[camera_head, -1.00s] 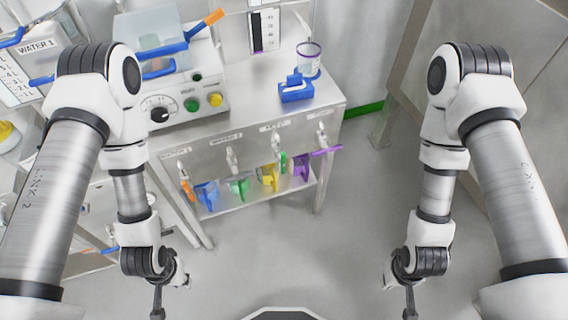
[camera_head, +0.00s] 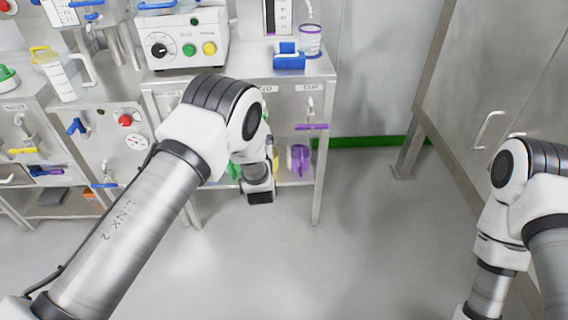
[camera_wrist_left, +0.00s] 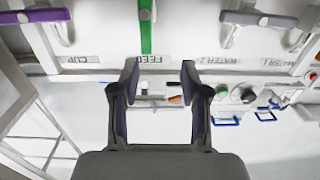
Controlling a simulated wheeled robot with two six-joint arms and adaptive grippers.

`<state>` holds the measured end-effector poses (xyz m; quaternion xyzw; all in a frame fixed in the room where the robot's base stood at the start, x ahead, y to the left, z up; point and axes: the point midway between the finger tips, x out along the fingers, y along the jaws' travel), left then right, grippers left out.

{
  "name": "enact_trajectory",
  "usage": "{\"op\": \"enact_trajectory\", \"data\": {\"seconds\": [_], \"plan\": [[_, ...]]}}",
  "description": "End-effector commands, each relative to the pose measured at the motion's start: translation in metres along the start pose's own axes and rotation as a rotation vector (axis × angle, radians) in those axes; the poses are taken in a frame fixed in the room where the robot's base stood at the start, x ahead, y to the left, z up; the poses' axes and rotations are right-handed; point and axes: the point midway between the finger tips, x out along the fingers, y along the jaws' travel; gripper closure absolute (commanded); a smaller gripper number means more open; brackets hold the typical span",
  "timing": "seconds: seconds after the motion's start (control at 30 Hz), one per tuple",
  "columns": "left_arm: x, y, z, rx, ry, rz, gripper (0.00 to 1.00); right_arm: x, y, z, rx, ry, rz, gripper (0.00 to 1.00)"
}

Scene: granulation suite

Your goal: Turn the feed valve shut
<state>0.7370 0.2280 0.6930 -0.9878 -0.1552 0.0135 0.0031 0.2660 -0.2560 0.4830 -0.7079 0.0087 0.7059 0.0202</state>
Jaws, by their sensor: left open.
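The feed valve shows in the left wrist view, which is upside down, as a green lever (camera_wrist_left: 146,22) beside the FEED label (camera_wrist_left: 146,59). The lever runs vertically in the picture, while the purple CUP lever (camera_wrist_left: 27,16) and grey WATER 2 lever (camera_wrist_left: 258,18) lie horizontally. My left gripper (camera_wrist_left: 159,70) is open and empty, with its fingers apart in front of the panel edge near the FEED label and the lever beyond them. My right gripper is out of view.
The steel stand (camera_head: 320,160) holds a control box with a dial (camera_head: 187,38), a blue block (camera_head: 288,56) and a cup (camera_head: 310,40) on top. A purple vessel (camera_head: 299,158) is below. Another stand with a jug (camera_head: 63,76) is at left. Floor right of the stand is clear.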

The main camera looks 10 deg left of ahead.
Motion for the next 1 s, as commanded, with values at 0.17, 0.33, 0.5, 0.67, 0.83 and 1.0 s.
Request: {"op": "enact_trajectory", "data": {"seconds": [0.17,0.33,0.5,0.67,0.83,1.0], "plan": [[0.003,0.020,0.029,-0.004,0.034,0.030,0.54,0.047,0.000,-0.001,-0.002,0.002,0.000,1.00],[0.012,0.020,0.026,-0.006,0.038,0.030,0.54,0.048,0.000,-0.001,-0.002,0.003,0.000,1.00],[0.043,0.021,0.026,-0.007,0.037,0.029,0.54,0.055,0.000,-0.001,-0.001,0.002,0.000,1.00],[0.071,0.022,0.025,-0.006,0.036,0.030,0.54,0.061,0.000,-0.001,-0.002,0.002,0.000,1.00],[0.081,0.022,0.024,-0.003,0.033,0.032,0.54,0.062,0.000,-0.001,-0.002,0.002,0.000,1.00],[0.081,0.022,0.023,-0.003,0.033,0.032,0.54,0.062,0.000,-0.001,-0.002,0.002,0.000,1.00]]}}
